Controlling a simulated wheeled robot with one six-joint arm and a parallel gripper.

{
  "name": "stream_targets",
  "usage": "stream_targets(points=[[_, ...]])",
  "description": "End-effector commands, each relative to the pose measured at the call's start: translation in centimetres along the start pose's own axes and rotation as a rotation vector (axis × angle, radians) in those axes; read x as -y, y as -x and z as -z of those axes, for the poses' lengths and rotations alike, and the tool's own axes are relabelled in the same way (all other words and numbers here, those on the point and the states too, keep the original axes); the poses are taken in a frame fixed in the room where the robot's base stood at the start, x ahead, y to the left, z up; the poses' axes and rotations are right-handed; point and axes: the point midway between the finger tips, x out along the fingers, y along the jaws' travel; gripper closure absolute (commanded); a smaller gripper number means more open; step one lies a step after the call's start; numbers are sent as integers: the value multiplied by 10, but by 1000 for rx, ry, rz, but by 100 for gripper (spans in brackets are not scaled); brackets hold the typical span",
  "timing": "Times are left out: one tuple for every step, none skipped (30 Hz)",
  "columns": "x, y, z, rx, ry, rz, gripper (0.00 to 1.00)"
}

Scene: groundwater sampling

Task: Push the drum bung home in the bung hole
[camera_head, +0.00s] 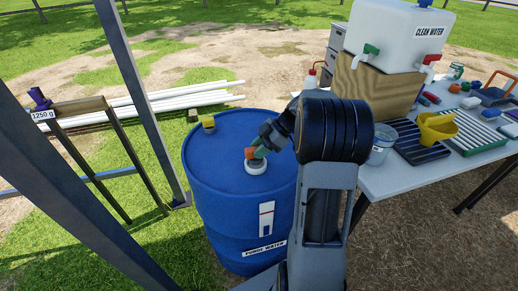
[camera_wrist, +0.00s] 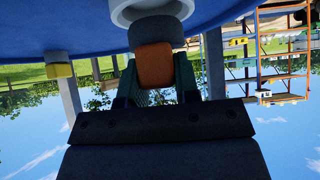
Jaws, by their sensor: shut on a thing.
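The blue drum (camera_head: 225,190), labelled "PURGE WATER", stands upright in the middle of the head view. A white ring-shaped collar (camera_head: 256,169) around the bung hole is on its top; the collar also shows at the top of the wrist view (camera_wrist: 122,14). The drum bung has an orange grip (camera_wrist: 154,66) and a dark grey body (camera_wrist: 155,31). My gripper (camera_head: 255,153) is shut on the orange grip from the side, just above the collar. The grey body is at the collar's mouth; how deep it sits is hidden.
A yellow cap (camera_head: 208,123) sits on the drum's far rim. A grey metal frame (camera_head: 140,90) stands close on the left. At right is a table (camera_head: 385,182) with a clean-water tank (camera_head: 385,35), a yellow scoop (camera_head: 436,128) and trays. White pipes (camera_head: 165,100) lie behind the drum.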

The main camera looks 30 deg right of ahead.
Motion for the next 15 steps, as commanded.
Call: stream_targets(points=[[0,-2,-2,0,0,0,90],[0,-2,-2,0,0,0,90],[0,-3,-3,0,0,0,90],[0,-3,-3,0,0,0,90],[0,-4,-4,0,0,0,90],[0,-4,-4,0,0,0,90],[0,-4,-5,0,0,0,90],[0,-5,-5,0,0,0,90],[0,-6,-6,0,0,0,90],[0,-6,-6,0,0,0,90],[0,-6,-7,0,0,0,90],[0,-7,-7,0,0,0,90],[0,-7,-8,0,0,0,90],[0,-8,-8,0,0,0,90],[0,-8,-9,0,0,0,90]])
